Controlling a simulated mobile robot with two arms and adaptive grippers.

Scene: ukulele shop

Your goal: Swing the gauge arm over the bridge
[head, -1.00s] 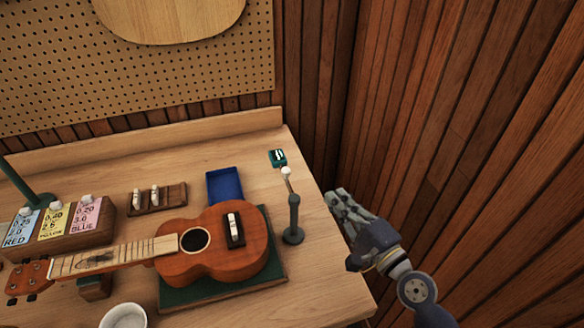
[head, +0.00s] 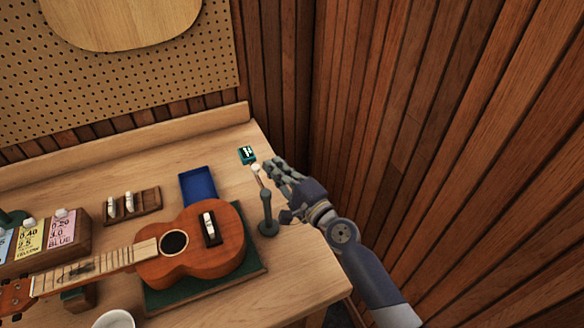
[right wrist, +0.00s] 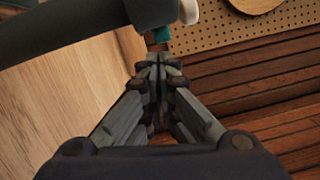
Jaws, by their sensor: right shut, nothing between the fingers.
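The gauge arm stands on a dark green post (head: 267,212) at the right of the bench, with a thin arm ending in a white knob (head: 256,168). The arm points toward the back, away from the bridge (head: 211,228) of the ukulele (head: 190,246), which lies on a green mat. My right gripper (head: 272,168) is shut and empty, just right of the knob; I cannot tell whether they touch. In the right wrist view the shut fingertips (right wrist: 158,62) are below the dark post (right wrist: 70,25) and white knob (right wrist: 188,11). My left gripper is out of view.
A small teal device (head: 247,155) sits behind the knob. A blue tray (head: 198,186), a wooden rack (head: 132,204), a labelled string box (head: 50,241) and a white bowl (head: 113,320) share the bench. A wooden wall (head: 430,130) rises close on the right.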

